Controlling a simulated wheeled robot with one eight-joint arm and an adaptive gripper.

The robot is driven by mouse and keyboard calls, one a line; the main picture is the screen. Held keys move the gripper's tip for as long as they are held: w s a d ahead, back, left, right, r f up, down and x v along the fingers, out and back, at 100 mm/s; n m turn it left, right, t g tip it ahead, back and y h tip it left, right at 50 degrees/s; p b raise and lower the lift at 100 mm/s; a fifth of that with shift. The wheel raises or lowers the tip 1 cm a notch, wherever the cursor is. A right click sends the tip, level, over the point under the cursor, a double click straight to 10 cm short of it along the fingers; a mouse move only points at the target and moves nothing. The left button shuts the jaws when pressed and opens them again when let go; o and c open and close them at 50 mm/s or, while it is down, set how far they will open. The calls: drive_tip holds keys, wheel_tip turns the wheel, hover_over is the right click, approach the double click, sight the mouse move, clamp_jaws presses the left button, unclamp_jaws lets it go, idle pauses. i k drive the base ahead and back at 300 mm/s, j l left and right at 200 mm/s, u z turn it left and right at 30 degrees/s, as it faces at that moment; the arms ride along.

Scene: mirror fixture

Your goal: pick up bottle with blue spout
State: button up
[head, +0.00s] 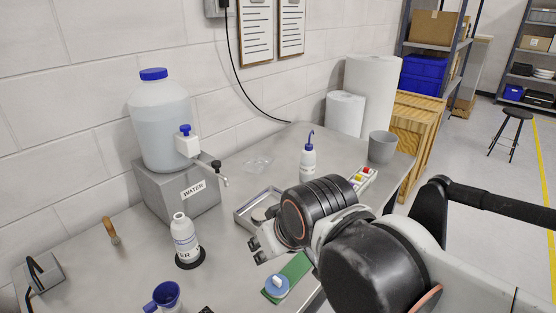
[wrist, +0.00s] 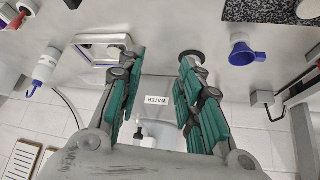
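The white bottle with a blue spout (head: 308,162) stands upright on the grey bench, beyond my arm in the head view. It also shows at the left edge of the wrist view (wrist: 45,66), outside my fingers, its blue spout visible. My gripper (head: 257,247) is over the bench, left of and nearer than that bottle. In the wrist view its green-padded fingers (wrist: 158,75) are apart, with nothing held between them. A second white bottle (head: 184,238), without a blue spout, stands on a black disc left of my gripper.
A metal tray (head: 243,216) lies between my gripper and the spout bottle. A large water jug (head: 160,120) sits on a grey box (head: 160,188). A blue funnel (head: 165,295) and a green board (head: 297,268) are near the front. A grey cup (head: 382,147) stands at right.

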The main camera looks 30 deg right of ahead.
sight(308, 155)
drive_tip(key=l+u, duration=0.2)
drive_tip(key=u, duration=0.15)
drive_tip(key=l+u, duration=0.2)
drive_tip(key=u, duration=0.15)
drive_tip(key=l+u, duration=0.2)
drive_tip(key=u, duration=0.15)
drive_tip(key=k+l+u, duration=0.1)
drive_tip(key=l, duration=0.35)
drive_tip(key=k+l+u, duration=0.15)
drive_tip(key=l, duration=0.25)
drive_tip(key=k+l+u, duration=0.1)
drive_tip(key=l, duration=0.35)
drive_tip(key=k+l+u, duration=0.15)
drive_tip(key=l, duration=0.25)
drive_tip(key=k+l+u, duration=0.1)
drive_tip(key=l, duration=0.25)
drive_tip(key=k+l+u, duration=0.15)
drive_tip(key=k+l, duration=0.3)
drive_tip(key=l, duration=0.25)
drive_tip(key=k+l, duration=0.1)
drive_tip(key=l, duration=0.3)
drive_tip(key=k+l, duration=0.15)
drive_tip(key=l, duration=0.25)
drive_tip(key=k+l, duration=0.15)
drive_tip(key=l, duration=0.25)
drive_tip(key=k+l, duration=0.15)
drive_tip(key=l, duration=0.25)
drive_tip(key=i+l, duration=0.15)
drive_tip(key=i, duration=0.05)
